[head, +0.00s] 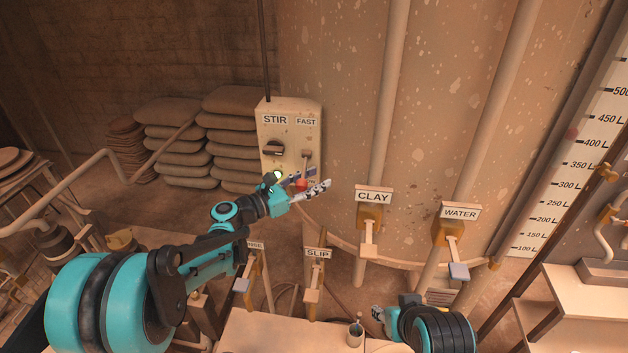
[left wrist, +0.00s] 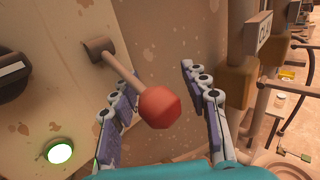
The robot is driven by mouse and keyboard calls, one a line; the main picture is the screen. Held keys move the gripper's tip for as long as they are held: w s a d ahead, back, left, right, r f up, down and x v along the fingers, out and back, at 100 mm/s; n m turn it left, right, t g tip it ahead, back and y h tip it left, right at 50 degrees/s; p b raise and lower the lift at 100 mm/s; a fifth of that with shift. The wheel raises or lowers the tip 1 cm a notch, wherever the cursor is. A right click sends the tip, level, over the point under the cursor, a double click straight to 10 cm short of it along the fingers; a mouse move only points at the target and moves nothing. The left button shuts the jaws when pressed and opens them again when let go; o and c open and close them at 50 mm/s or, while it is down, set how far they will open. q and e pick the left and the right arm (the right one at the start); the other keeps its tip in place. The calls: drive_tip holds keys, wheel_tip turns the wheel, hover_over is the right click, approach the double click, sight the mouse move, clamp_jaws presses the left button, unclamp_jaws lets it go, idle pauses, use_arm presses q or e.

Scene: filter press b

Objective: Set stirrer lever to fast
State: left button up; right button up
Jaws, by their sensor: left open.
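The stirrer lever is a pale rod with a red ball knob (left wrist: 160,107), standing out from a dark pivot (left wrist: 97,48) on the control box (head: 290,110). In the head view the lever hangs down below the FAST label (head: 306,122), and its red knob (head: 301,185) is partly covered by my fingers. My left gripper (head: 308,186) is open at the knob. In the left wrist view my left gripper (left wrist: 160,105) has one finger on each side of the knob, with a visible gap on the right. My right gripper (head: 378,315) is low in the head view, its jaws unclear.
The box also carries a STIR label (head: 275,120), a dark rotary switch (head: 272,150) and a lit green button (left wrist: 60,152). CLAY (head: 373,197), WATER (head: 460,213) and SLIP (head: 317,253) valves stand to the right and below. A large tank wall (head: 345,120) is behind.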

use_arm(q)
clamp_jaws()
drive_tip(key=shift+r, duration=0.15)
wheel_tip(320, 180, up, 6)
drive_tip(key=s+n+g+y+p, duration=0.1)
drive_tip(key=n+g+y+p, duration=0.3)
drive_tip(key=p, duration=0.5)
drive_tip(key=shift+s+a+n+g+y+p, duration=0.25)
drive_tip(key=shift+s+n+g+y+p, duration=0.1)
drive_tip(key=shift+n+g, duration=0.75)
drive_tip(key=shift+o, duration=0.3)
unclamp_jaws()
